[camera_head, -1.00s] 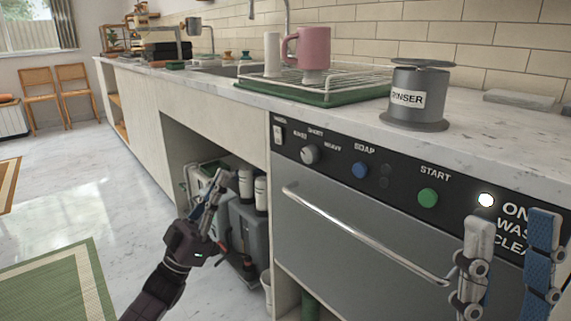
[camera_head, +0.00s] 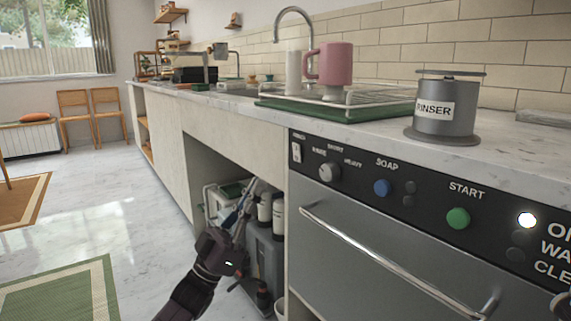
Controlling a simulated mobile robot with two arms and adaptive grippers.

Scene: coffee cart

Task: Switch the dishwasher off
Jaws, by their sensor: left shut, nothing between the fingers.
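The dishwasher (camera_head: 380,240) is built in under the counter at the right, with its silver front and bar handle closed. Its black panel carries a white rocker switch (camera_head: 297,152) at the far left end. A grey knob (camera_head: 329,172), a blue SOAP button (camera_head: 382,188) and a green START button (camera_head: 458,218) follow to the right. A round indicator light (camera_head: 527,220) glows white beside partly cut-off lettering. My left gripper (camera_head: 250,190) is shut and empty, in front of the open bay left of the dishwasher, lower than the switch and apart from it. My right gripper is out of view.
Bottles and a grey canister (camera_head: 265,255) stand in the open bay behind my left gripper. The counter holds a rinser (camera_head: 443,125), a pink mug (camera_head: 334,65) and a green drying tray (camera_head: 345,115).

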